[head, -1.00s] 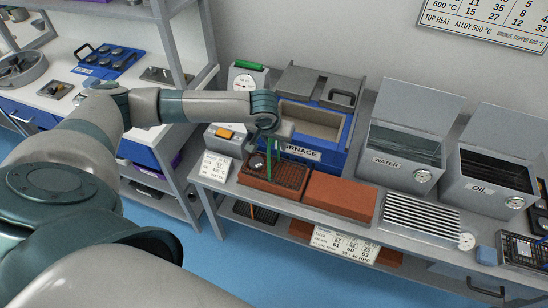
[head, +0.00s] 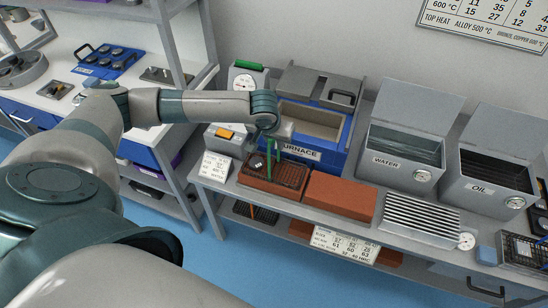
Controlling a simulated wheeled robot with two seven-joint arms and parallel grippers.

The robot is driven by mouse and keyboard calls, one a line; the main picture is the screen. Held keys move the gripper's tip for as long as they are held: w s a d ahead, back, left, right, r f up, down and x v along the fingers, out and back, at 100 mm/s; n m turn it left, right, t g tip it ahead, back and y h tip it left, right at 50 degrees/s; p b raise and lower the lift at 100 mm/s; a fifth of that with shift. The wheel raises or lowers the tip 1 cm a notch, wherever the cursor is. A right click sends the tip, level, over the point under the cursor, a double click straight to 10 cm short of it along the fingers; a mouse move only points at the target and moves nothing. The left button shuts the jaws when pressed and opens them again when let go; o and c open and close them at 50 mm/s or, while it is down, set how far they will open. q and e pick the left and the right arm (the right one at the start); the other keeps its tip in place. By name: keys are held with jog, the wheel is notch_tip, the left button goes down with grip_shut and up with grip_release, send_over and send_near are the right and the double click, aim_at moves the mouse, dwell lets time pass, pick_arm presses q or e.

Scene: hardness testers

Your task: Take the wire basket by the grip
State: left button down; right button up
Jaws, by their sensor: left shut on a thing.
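A dark wire basket (head: 289,173) with an upright green grip (head: 268,158) sits on the left fire brick, in front of the furnace. A small dark round piece shows at its left end. My left gripper (head: 272,146) reaches in from the left, points down over the basket and is shut on the green grip. The fingertips are small here and partly hidden by the wrist. The basket appears to rest on the brick; I see no gap under it. My right gripper is not in view.
The blue furnace (head: 335,147) stands open behind the basket. A bare orange brick (head: 340,195) lies to its right, then a ribbed metal rack (head: 420,217), the water tank (head: 400,170) and the oil tank (head: 485,190). A sign card (head: 215,166) stands at the left.

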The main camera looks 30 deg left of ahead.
pick_arm(q)
jog(key=shift+r, duration=0.2)
dwell(0.7)
jog(key=shift+w+r+b, duration=0.1)
jog(key=shift+r+b, duration=0.5)
jog(key=shift+r, duration=1.2)
jog(key=shift+d+r, duration=0.2)
jog(key=shift+d, duration=0.1)
jog(key=w+d+r+b, duration=0.2)
jog(key=d+r, duration=0.4)
jog(key=d, duration=0.4)
jog(key=shift+d+r, duration=0.4)
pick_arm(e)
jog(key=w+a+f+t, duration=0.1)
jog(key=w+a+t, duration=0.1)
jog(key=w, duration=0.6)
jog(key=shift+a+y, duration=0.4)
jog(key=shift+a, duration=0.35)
pick_arm(q)
jog(key=shift+w, duration=0.1)
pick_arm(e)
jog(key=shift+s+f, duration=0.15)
